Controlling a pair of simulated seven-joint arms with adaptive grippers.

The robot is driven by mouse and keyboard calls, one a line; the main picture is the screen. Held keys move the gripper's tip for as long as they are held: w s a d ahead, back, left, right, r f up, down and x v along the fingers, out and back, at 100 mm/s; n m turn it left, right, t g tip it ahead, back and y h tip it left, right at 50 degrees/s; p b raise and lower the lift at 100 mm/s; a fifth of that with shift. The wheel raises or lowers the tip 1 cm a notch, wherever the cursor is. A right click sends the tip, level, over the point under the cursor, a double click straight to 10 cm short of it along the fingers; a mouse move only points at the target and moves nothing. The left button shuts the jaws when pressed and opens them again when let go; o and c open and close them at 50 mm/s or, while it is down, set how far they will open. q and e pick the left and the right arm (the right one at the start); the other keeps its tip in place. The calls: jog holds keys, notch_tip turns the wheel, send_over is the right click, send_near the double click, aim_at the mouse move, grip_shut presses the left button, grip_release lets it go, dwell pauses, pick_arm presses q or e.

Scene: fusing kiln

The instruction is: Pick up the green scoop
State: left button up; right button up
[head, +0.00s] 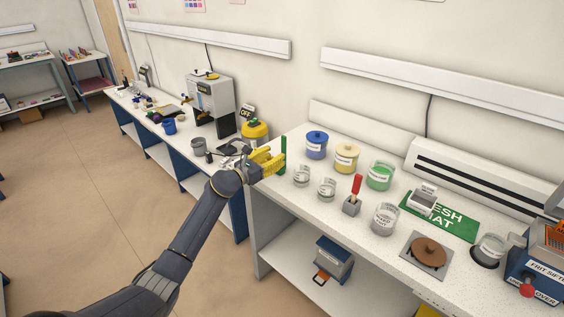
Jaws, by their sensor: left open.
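The green scoop (283,153) shows as an upright green handle near the left end of the white bench; its lower end is hidden behind my left gripper. My left gripper (272,161), with yellow fingers, is open just left of the handle, its fingers pointing right toward it. I cannot tell whether the fingers touch the handle or reach around it. My right gripper is not in view.
A red-handled tool (356,186) stands in a grey block. A yellow-topped container (255,130) is behind the gripper.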

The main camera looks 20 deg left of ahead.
aim_at(283, 153)
pick_arm(q)
jog(key=x, duration=0.3)
jog(key=shift+d+f, duration=0.25)
jog(key=shift+x, duration=1.05)
jog(key=shift+o, duration=0.2)
grip_shut()
